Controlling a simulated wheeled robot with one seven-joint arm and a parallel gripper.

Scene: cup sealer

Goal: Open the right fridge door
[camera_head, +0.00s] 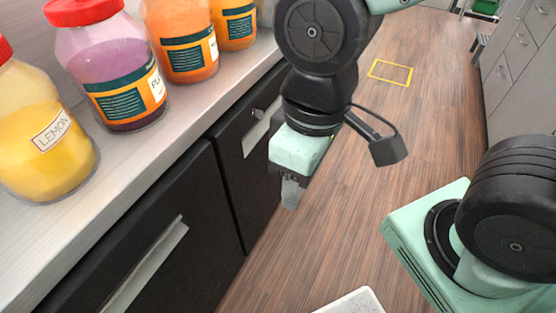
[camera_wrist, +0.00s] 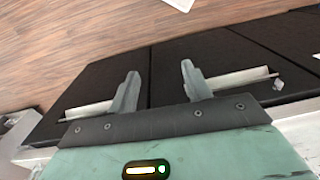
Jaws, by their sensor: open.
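Dark fridge doors stand under the counter. In the head view, the nearer door (camera_head: 165,210) has a long pale handle (camera_head: 150,265), and the farther door (camera_head: 238,150) has a pale handle (camera_head: 258,134). Both doors look shut. My gripper (camera_head: 290,194) points downward, just right of the farther door, and partly hides that side. In the wrist view, my gripper (camera_wrist: 158,85) has its fingers spread with nothing between them. A pale handle (camera_wrist: 88,111) shows left of the fingers, and another handle (camera_wrist: 240,78) shows behind and right of the right finger.
Several jars, including a lemon jar (camera_head: 48,140) and a purple one (camera_head: 118,75), stand on the counter (camera_head: 150,150). The wooden floor (camera_head: 345,190) right of the doors is largely clear. A white object (camera_head: 352,302) lies at the bottom edge. Grey drawers (camera_head: 520,55) stand at the far right.

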